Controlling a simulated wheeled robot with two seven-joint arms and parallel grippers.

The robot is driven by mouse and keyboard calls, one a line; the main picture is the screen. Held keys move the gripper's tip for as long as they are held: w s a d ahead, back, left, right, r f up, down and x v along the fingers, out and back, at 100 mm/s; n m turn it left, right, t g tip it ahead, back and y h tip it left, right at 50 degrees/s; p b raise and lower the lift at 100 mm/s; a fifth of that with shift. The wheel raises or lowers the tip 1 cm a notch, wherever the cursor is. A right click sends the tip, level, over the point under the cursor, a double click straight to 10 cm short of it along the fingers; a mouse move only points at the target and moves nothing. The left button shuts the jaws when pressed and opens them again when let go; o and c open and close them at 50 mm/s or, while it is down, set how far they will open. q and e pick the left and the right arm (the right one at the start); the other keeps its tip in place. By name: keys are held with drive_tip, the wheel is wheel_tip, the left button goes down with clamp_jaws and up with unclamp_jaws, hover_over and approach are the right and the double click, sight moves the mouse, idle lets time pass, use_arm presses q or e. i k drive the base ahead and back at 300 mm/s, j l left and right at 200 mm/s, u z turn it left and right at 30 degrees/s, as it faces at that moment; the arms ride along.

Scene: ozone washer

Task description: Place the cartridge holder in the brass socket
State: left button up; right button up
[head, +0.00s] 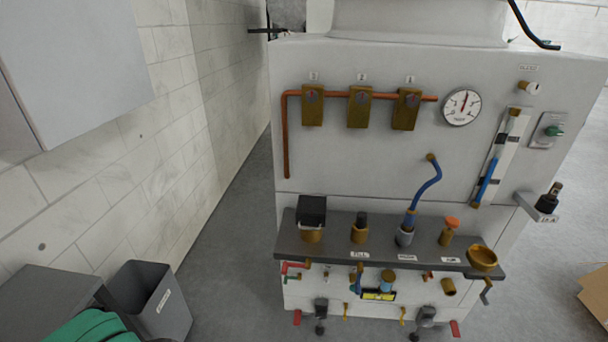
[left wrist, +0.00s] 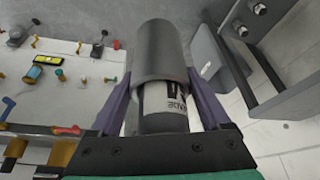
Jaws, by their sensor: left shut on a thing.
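My left gripper (left wrist: 160,76) is shut on a grey cylinder with a white, black-lettered lower part, which looks like the cartridge holder (left wrist: 158,48). In the head view only a green part of my left arm shows at the lower left corner; the fingers and held cylinder are out of that view. Several brass fittings stand on the dark shelf (head: 335,247) of the washer. The open brass cup (head: 482,258) at its right end looks like a socket, but I cannot tell which fitting the task means. My right gripper is not in view.
A black-topped fitting (head: 312,210), a blue hose (head: 428,183) and an orange-capped fitting (head: 450,228) rise from the shelf. Valves and a yellow level (head: 378,295) sit below it. A grey bin (head: 165,312) stands left, with bare floor between it and the washer.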

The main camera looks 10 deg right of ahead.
sight(480, 258)
drive_tip(key=l+z, duration=0.1)
drive_tip(key=z, duration=0.8)
drive_tip(key=l+z, duration=0.1)
drive_tip(key=z, duration=0.85)
drive_tip(key=i+l+z, duration=0.1)
drive_tip(key=z, duration=0.35)
